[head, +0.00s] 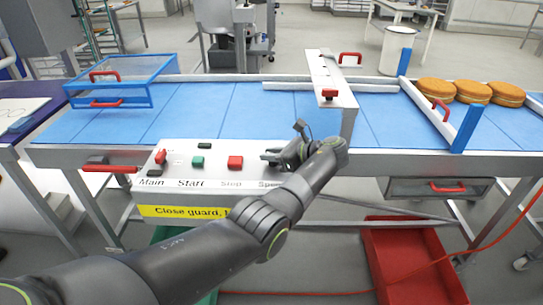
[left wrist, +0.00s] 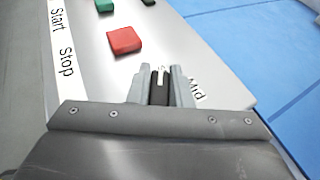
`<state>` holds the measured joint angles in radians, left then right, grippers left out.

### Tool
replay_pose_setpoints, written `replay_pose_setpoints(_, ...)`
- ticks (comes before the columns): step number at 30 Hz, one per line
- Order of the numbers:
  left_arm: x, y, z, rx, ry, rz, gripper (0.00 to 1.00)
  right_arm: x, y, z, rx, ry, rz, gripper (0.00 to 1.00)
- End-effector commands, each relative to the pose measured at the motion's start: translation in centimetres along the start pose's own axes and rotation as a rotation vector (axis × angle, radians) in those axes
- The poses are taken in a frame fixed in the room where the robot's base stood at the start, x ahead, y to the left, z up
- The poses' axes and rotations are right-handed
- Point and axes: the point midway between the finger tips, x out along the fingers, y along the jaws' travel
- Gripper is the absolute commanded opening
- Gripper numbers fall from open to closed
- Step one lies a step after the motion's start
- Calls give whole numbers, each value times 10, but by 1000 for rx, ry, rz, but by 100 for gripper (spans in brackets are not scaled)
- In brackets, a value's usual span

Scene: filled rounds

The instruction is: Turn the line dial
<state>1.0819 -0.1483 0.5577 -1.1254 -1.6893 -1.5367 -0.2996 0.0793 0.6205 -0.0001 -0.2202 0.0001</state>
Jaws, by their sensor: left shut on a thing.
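The line dial (left wrist: 160,84) is a small black knob with a white mark on the sloped white control panel (head: 210,178). In the left wrist view it sits between the two grey fingers of my left gripper (left wrist: 161,88), which is shut on it. In the head view my left gripper (head: 272,157) is over the panel's right end, above the partly hidden "Speed" label, and hides the dial. A "Mid" label (left wrist: 197,90) shows beside the fingers. My right gripper is not in view.
A red Stop button (head: 235,162), a green Start button (head: 198,162) and a red Main switch (head: 160,157) sit left of the dial. Behind lies the blue belt (head: 205,120) with a blue guard frame (head: 122,84), a white gantry (head: 330,80) and orange rounds (head: 472,91).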

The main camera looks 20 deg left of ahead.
Motion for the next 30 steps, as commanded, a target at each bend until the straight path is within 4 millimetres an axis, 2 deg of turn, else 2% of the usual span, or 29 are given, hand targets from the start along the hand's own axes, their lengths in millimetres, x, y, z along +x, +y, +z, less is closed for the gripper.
replay_pose_setpoints(6,1,1,-1,1,1,4,0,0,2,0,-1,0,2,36)
replay_pose_setpoints(7,1,1,-1,1,1,4,21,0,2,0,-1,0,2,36)
replay_pose_setpoints(12,1,1,-1,1,1,3,40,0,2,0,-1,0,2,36)
replay_pose_setpoints(20,-1,0,0,1,0,1,40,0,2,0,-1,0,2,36)
replay_pose_setpoints(23,-7,0,-1,1,1,0,40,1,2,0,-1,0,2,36)
replay_pose_setpoints(26,-22,0,-2,2,2,-3,40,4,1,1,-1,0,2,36)
replay_pose_setpoints(30,-54,-1,-3,1,2,-4,40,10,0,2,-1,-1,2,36)
